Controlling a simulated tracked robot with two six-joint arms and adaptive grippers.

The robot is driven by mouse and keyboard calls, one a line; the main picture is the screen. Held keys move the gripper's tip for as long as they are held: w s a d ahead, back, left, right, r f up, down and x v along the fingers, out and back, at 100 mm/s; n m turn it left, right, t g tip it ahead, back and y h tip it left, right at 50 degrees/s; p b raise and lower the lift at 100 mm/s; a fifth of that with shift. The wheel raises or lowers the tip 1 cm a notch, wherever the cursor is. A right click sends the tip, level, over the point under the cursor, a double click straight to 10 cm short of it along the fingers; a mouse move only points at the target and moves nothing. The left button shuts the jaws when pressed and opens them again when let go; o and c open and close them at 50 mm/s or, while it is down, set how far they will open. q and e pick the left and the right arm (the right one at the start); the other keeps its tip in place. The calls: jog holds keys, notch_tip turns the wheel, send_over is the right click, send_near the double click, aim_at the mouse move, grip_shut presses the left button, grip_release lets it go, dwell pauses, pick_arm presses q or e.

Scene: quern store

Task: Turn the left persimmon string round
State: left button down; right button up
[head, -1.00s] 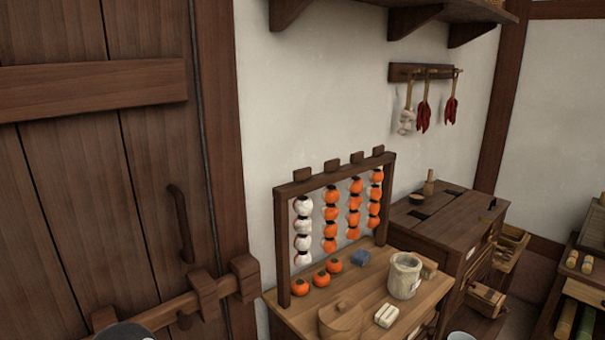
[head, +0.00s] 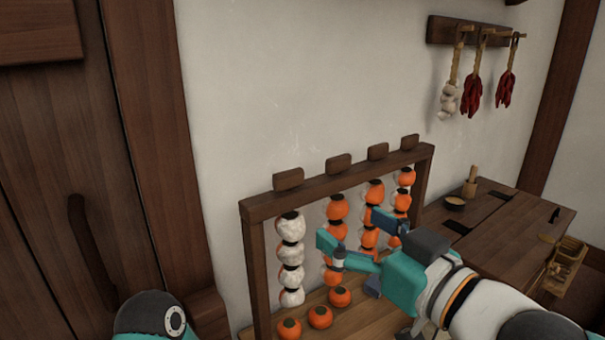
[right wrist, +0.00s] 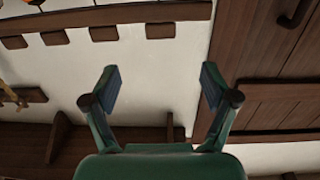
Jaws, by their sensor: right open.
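The left persimmon string (head: 290,260) is white and hangs at the left end of a wooden rack (head: 340,182). Below a wooden tab (head: 288,179) on the top bar, it hangs upright. Several strings to its right are orange, the nearest being one (head: 337,208) partly hidden by my gripper. My right gripper (head: 352,230) is open and empty, in front of the orange strings and right of the white one. The right wrist view shows its spread fingers (right wrist: 161,88) with nothing between them, and the rack's bar (right wrist: 110,17) at the top. My left gripper is out of view.
Loose orange persimmons (head: 320,317) lie on the wooden table (head: 365,322) under the rack. A dark door (head: 60,200) with a handle stands at left. Garlic (head: 450,98) and red chillies (head: 472,90) hang on the back wall. A wooden chest (head: 510,215) stands at right.

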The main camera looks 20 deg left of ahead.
aim_at(292, 180)
jog(key=x, duration=0.5)
jog(key=p+x, duration=0.1)
jog(key=x, duration=0.5)
jog(key=r+x, duration=0.1)
jog(key=x, duration=0.4)
jog(key=shift+w+a+r+p, duration=0.15)
jog(key=shift+w+p, duration=0.05)
jog(key=shift+p, duration=0.15)
jog(key=c, duration=1.2)
jog(key=shift+o, duration=0.2)
jog(key=p, duration=0.3)
jog(key=shift+r+n+y, duration=0.25)
jog(key=shift+n+y, duration=0.05)
jog(key=shift+f+g+p, duration=0.1)
jog(key=shift+g+p, duration=0.2)
jog(key=shift+p, duration=0.2)
jog(key=shift+f, duration=0.15)
